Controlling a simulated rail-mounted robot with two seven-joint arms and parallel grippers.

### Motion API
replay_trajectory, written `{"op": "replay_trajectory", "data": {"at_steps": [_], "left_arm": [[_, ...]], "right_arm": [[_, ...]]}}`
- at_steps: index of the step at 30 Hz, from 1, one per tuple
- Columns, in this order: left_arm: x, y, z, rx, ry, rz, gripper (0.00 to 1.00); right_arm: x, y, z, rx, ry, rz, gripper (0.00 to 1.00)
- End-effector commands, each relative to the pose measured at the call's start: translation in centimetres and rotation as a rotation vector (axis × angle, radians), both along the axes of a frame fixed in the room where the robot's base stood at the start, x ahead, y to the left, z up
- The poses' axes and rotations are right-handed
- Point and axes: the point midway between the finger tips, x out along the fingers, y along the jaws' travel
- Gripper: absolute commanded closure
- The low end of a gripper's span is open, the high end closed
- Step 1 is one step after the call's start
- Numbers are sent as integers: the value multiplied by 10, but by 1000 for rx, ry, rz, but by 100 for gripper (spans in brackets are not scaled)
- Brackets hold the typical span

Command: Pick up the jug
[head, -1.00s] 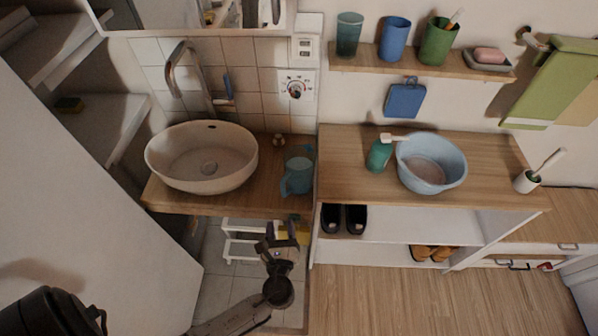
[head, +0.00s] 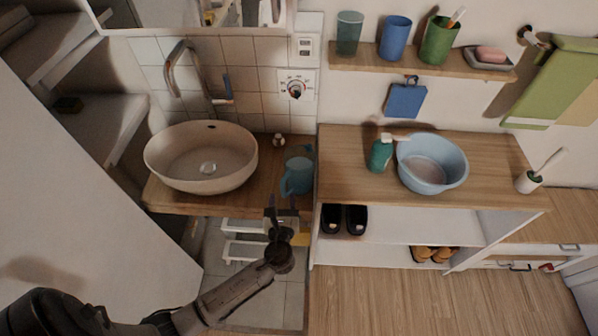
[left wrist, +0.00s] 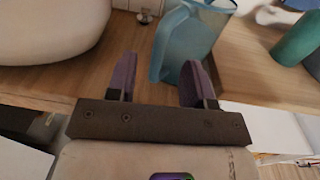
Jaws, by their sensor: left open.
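The jug (head: 297,176) is translucent teal and stands upright on the wooden washstand counter, right of the basin. In the left wrist view the jug (left wrist: 184,42) stands just beyond the fingers, with its handle side toward me and a little to the right of the gap's middle. My left gripper (head: 284,204) is open and empty at the counter's front edge, just in front of the jug. In the left wrist view its two purple-grey fingers (left wrist: 157,82) point at the counter; the right finger overlaps the jug's lower part in the picture. Contact cannot be told. My right gripper is not in view.
A cream basin (head: 200,158) stands left of the jug under a tap (head: 186,75). To the right, a higher wooden top holds a green soap bottle (head: 380,153) and a blue tub (head: 432,163).

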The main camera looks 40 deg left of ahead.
Motion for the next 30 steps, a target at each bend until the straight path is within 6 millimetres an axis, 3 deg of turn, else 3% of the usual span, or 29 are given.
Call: {"op": "replay_trajectory", "data": {"at_steps": [13, 21, 30], "left_arm": [[35, 30, -1, 2, -2, 1, 53], [39, 33, -1, 1, -1, 0, 53], [39, 33, -1, 1, -1, 0, 79]], "right_arm": [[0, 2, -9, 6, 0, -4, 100], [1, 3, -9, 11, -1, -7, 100], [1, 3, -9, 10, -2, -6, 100]]}}
